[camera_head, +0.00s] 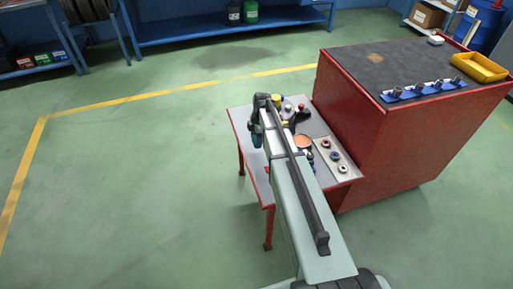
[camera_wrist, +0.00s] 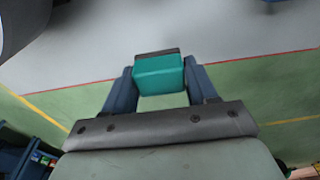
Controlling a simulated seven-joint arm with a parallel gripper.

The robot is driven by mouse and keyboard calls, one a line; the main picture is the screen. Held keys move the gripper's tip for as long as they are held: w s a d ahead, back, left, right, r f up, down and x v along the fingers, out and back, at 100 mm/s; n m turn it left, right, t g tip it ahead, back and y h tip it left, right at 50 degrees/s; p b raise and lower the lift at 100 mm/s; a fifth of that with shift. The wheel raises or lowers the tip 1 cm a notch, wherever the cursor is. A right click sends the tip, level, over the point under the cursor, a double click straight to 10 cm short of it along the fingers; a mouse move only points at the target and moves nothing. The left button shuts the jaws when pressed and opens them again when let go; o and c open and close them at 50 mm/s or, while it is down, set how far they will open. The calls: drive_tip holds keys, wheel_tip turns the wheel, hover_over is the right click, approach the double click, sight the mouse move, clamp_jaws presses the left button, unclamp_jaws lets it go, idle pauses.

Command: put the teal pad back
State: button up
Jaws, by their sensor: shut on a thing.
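The teal pad (camera_wrist: 160,75) is a small block with a dark grey strip along its far edge. In the wrist view it is gripped between the two blue fingers of my gripper (camera_wrist: 160,82). In the head view my gripper (camera_head: 257,136) is over the left part of the small red table (camera_head: 240,117) with a grey top. The pad is mostly hidden there by my arm. I cannot tell from these views whether the pad touches the table top.
On the small table are an orange-brown disc (camera_head: 303,141), a dark tool (camera_head: 301,114) and a pale plate with several rings (camera_head: 322,146). A tall red cabinet (camera_head: 400,145) stands at the right, with a yellow tray (camera_head: 480,68) on top. Green floor at the left is clear.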

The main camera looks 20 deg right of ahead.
sight(257, 152)
drive_tip(key=shift+f, duration=2.7)
drive_tip(key=shift+f, duration=0.1)
drive_tip(key=o, duration=1)
drive_tip(key=r, duration=0.4)
drive_tip(key=d+r, duration=0.1)
drive_tip(key=r, duration=0.7)
drive_tip(key=shift+d, duration=0.2)
